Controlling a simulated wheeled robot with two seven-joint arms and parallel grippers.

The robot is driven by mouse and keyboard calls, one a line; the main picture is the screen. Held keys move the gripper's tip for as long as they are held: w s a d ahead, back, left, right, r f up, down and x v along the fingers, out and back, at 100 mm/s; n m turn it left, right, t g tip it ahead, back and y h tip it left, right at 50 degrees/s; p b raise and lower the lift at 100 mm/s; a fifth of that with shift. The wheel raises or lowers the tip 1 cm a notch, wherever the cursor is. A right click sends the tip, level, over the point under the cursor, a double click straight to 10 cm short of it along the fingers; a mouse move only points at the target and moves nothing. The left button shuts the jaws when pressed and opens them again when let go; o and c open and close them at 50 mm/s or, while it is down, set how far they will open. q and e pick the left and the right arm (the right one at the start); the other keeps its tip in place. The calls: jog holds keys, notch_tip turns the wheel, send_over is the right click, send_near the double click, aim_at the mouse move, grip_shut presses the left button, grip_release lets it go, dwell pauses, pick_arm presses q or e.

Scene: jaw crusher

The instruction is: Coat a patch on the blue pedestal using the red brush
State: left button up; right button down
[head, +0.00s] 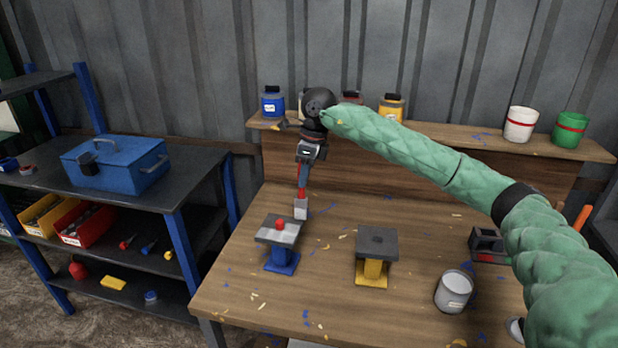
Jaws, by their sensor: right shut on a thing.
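My right gripper (306,170) is shut on the red brush (301,193) above the table. The brush hangs roughly upright with its pale grey head (300,209) downward. The blue pedestal (281,261) stands below and a little left of the brush. It has a grey top plate (268,235) with a small red piece (279,224) on it. The brush head appears just behind and right of this plate; I cannot tell the exact gap. My left gripper is not in view.
A yellow pedestal (372,274) with a dark top stands right of the blue one. A grey can (454,290) stands further right. Jars and buckets line the back shelf (460,139). A shelving rack with a blue toolbox (118,164) is at left. Scraps litter the wooden table (330,300).

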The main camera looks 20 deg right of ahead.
jog(key=w+a+b, duration=0.2)
jog(key=w+a, duration=0.2)
jog(key=a, duration=0.2)
jog(key=shift+w+a, duration=0.15)
jog(key=shift+w, duration=0.25)
dwell(0.8)
notch_tip(320, 180, up, 5)
jog(key=shift+f+p, duration=0.1)
jog(key=shift+p, duration=0.45)
dwell(0.4)
